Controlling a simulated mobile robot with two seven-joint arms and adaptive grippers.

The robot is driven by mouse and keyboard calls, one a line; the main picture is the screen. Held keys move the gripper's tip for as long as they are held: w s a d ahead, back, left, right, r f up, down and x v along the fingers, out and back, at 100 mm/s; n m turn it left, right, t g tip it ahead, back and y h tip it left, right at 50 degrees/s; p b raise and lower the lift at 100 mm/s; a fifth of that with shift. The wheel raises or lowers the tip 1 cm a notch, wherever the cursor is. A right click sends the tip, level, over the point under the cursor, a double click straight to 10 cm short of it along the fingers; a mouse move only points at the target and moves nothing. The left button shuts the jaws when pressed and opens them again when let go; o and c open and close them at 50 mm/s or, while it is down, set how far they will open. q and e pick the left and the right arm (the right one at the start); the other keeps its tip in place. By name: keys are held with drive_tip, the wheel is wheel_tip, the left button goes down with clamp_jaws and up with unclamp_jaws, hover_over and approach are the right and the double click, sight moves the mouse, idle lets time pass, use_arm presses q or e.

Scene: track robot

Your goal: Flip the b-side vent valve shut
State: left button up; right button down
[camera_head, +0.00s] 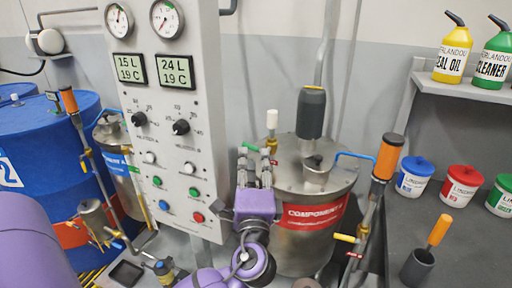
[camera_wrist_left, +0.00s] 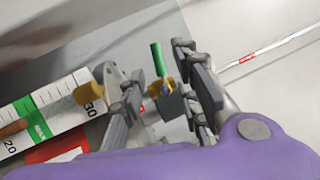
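The B-side vent valve shows as a small brass body with a green lever (camera_head: 250,147) on the lid of the steel tank (camera_head: 290,250) with the red "COMPONENT" label. A white cap (camera_head: 272,118) stands above the brass fitting. My left gripper (camera_head: 255,158) is in front of the valve, pointing up toward it. In the left wrist view, the green lever (camera_wrist_left: 158,57) shows between the two spread fingers (camera_wrist_left: 155,88), with the brass part near the fingertips. The gripper is open. I cannot tell whether it touches the valve. My right gripper is not in view.
The control panel (camera_head: 205,70) stands close left of the gripper. A dark grey cylinder (camera_head: 311,112) rises from the lid. An orange-handled tool (camera_head: 388,157) is to the right. A gauge strip (camera_wrist_left: 50,110) shows in the wrist view. Blue drums (camera_head: 45,140) stand left.

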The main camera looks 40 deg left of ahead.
sight(253, 150)
use_arm(q)
drive_tip(key=p+x, duration=0.1)
drive_tip(key=x, duration=0.4)
drive_tip(key=shift+w+a+r, duration=0.15)
drive_tip(key=shift+w+a, duration=0.1)
drive_tip(key=shift+w, duration=0.05)
